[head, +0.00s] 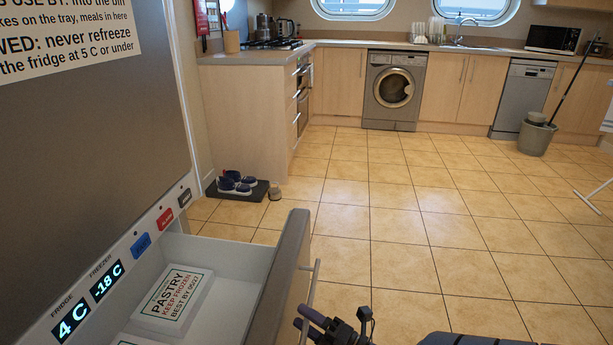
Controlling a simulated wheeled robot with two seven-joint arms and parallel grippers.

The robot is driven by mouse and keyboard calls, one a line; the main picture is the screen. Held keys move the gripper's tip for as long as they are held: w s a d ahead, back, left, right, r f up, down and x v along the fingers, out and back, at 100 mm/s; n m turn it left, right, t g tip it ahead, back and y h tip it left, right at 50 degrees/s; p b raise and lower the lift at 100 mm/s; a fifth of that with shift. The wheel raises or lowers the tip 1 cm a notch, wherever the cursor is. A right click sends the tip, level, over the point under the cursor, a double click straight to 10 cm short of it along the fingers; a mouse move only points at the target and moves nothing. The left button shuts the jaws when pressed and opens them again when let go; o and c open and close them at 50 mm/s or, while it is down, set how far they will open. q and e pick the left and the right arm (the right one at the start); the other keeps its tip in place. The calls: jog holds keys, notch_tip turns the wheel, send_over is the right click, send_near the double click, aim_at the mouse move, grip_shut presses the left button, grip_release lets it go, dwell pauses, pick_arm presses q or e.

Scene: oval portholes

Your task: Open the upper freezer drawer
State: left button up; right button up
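The upper freezer drawer (286,262) stands pulled out from the fridge-freezer (85,130) at the left, showing its white inside. A white pack labelled PASTRY (174,302) lies in it, and part of a second white pack (140,340) shows at the bottom edge. The drawer's bar handle (312,288) is on its outer front face. My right gripper (306,319) is at the bottom, close beside the lower end of the handle. I cannot tell whether it touches the handle or how far its fingers are apart. My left gripper is out of view.
A dark mat with shoes (236,188) lies on the floor beyond the drawer. Counters with a washing machine (394,90) line the back. A mop bucket (536,137) stands at the right. The tiled floor (420,220) between is clear.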

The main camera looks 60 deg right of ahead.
jog(key=s+f, duration=0.1)
jog(key=s, duration=0.8)
jog(key=shift+s+f+p, duration=0.4)
